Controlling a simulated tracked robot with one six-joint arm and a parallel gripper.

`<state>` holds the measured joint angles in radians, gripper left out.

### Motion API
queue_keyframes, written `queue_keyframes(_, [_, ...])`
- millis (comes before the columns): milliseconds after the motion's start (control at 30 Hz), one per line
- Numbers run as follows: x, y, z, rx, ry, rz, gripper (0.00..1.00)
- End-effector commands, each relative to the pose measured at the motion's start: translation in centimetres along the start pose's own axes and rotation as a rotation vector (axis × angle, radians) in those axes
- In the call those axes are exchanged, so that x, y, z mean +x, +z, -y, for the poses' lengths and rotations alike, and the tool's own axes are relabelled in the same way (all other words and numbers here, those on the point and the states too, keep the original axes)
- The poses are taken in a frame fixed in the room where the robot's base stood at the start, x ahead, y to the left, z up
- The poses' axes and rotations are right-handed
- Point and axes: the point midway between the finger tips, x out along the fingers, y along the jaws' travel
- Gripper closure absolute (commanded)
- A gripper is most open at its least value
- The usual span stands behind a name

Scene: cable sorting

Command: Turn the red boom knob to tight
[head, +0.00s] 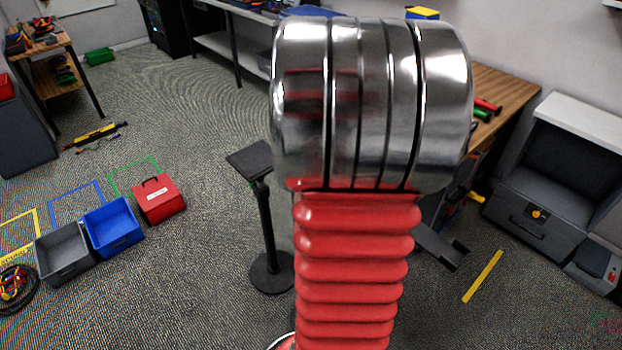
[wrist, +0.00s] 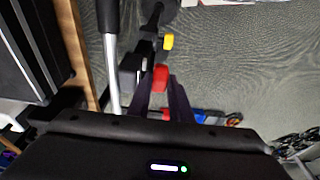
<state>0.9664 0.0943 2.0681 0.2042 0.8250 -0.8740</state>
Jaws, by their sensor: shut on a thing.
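The red boom knob (wrist: 160,78) shows in the wrist view, at the tips of two dark fingers. My gripper (wrist: 161,92) is shut on it; the fingers partly cover its near side. A black fitting (wrist: 132,68) is just left of the knob. A yellow knob (wrist: 168,42) sits farther up, apart from the gripper. I cannot read any tight marking or the knob's turn angle. In the head view my large silver and red arm hides the red knob and my gripper.
A silver tube (wrist: 110,60) and a wooden bench edge (wrist: 76,45) lie left of the gripper in the wrist view. The head view shows a black stand (head: 266,220), a blue bin (head: 113,228), a grey bin (head: 62,252) and a red box (head: 158,199). Carpet between is clear.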

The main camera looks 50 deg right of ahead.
Motion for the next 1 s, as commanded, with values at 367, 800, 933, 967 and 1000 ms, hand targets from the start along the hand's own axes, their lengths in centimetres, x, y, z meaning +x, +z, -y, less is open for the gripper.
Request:
queue_keyframes(367, [0.0,0.5,0.1,0.005,-0.002,-0.175,1.0])
queue_keyframes(800, [0.1,1.0,0.0,0.006,-0.003,-0.361,1.0])
queue_keyframes(933, [0.1,1.1,0.0,0.007,-0.003,-0.416,1.0])
queue_keyframes(967, [0.2,1.2,0.0,0.007,-0.003,-0.428,1.0])
queue_keyframes(1000, [0.2,1.2,0.0,0.008,-0.003,-0.445,1.0])
